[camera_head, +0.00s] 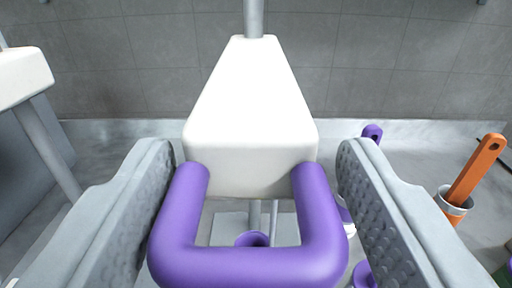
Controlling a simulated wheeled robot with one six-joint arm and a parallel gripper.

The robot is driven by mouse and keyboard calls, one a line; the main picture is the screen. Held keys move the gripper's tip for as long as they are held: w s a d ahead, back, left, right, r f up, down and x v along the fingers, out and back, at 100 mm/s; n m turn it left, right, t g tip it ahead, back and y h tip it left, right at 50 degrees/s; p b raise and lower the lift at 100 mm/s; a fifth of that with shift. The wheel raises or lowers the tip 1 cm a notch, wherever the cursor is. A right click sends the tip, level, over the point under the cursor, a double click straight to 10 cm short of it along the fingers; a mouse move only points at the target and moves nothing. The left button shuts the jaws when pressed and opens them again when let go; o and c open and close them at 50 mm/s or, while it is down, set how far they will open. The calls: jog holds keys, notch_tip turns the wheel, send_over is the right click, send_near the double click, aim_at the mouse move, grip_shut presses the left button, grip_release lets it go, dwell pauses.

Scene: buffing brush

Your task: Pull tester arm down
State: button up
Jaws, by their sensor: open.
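The tester arm is a white tapered block (252,110) with a purple U-shaped handle (248,266) on its near end. A grey post (253,18) rises at its far end. My gripper (255,165) is open, with one grey padded finger on each side of the handle. The left finger is close to the handle's left side and the right finger is close to its right side. I cannot tell whether either finger touches the handle. Nothing is clamped between the fingers.
Below the handle, a purple round part (252,239) shows near a light plate. At right, an orange-handled brush (474,170) stands in a holder, and a purple-handled item (372,132) is partly hidden. Another white block (22,78) on a post is at left. A grey tiled wall (400,60) is behind.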

jog(key=c, duration=1.1)
notch_tip(320, 180, down, 12)
jog(key=shift+f, duration=0.1)
jog(key=shift+c, duration=0.2)
jog(key=o, duration=1.1)
jog(key=shift+o, duration=0.2)
jog(key=shift+w+d, duration=0.1)
jog(key=shift+d, duration=0.05)
